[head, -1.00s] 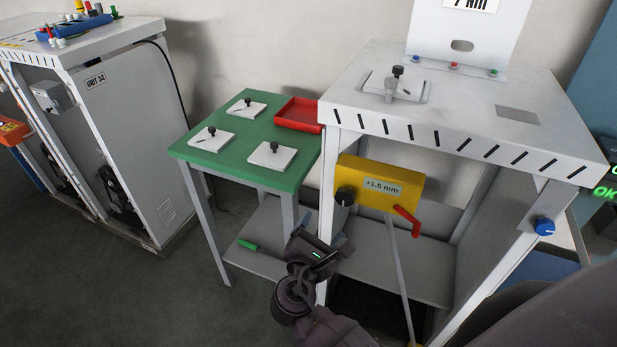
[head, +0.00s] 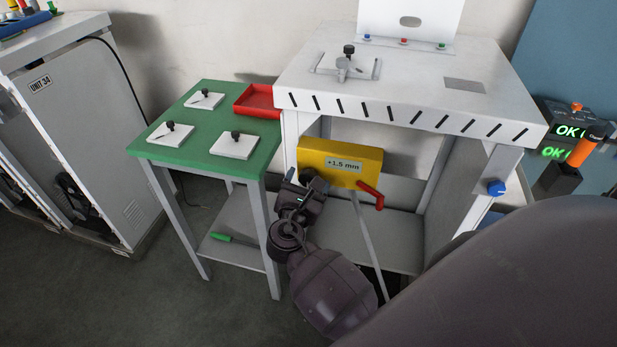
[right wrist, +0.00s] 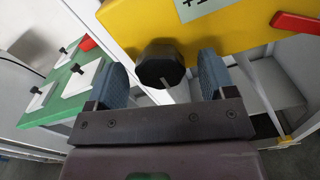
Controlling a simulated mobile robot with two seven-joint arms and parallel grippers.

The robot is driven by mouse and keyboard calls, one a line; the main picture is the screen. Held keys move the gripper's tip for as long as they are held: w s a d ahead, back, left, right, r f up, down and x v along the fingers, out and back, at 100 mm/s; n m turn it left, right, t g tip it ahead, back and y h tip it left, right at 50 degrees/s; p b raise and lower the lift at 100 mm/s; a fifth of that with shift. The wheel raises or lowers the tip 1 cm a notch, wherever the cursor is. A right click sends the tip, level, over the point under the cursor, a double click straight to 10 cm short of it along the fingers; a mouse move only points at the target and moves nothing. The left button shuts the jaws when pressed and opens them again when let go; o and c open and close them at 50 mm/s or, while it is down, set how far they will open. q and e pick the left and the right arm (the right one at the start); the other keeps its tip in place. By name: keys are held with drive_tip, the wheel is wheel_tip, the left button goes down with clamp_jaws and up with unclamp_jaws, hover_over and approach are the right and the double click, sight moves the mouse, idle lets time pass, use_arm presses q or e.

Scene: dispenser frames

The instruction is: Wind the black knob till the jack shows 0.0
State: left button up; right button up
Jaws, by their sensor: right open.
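The yellow jack box (head: 340,165) hangs under the front of the white frame, and its display reads +1.5 mm. It also shows in the right wrist view (right wrist: 200,28). The black knob (right wrist: 161,66) is on the lower left of the box's face, with a pale mark on its rim. My right gripper (right wrist: 165,82) is open, with its two blue-grey fingers on either side of the knob and visible gaps between. In the head view the right gripper (head: 303,187) largely hides the knob (head: 308,174). My left gripper is not in view.
A red handle (head: 371,195) sticks out from the box's right end. A green table (head: 200,135) with white plates and a red tray (head: 258,101) stands on the left. A slanted grey strut (head: 368,245) runs below the box. A blue knob (head: 496,188) is on the frame's right leg.

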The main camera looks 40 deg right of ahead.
drive_tip(key=shift+w+d, duration=0.45)
drive_tip(key=shift+d, duration=0.1)
drive_tip(key=shift+c, duration=0.2)
drive_tip(key=c, duration=0.9)
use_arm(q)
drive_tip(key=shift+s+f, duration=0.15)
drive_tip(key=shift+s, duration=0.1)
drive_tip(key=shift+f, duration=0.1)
use_arm(e)
drive_tip(key=shift+m, duration=0.4)
drive_tip(key=m+b, duration=0.1)
drive_tip(key=m, duration=0.1)
drive_tip(key=shift+f+m, duration=0.2)
drive_tip(key=shift+m, duration=0.2)
drive_tip(key=m+b, duration=0.1)
drive_tip(key=m, duration=0.1)
drive_tip(key=shift+m+b, duration=0.4)
drive_tip(key=m+b, duration=0.1)
drive_tip(key=m, duration=0.2)
drive_tip(key=shift+s+f+b, duration=0.1)
drive_tip(key=shift+b, duration=0.3)
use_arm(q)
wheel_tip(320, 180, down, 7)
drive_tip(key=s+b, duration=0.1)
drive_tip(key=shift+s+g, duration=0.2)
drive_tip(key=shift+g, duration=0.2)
use_arm(e)
drive_tip(key=shift+m, duration=1.3)
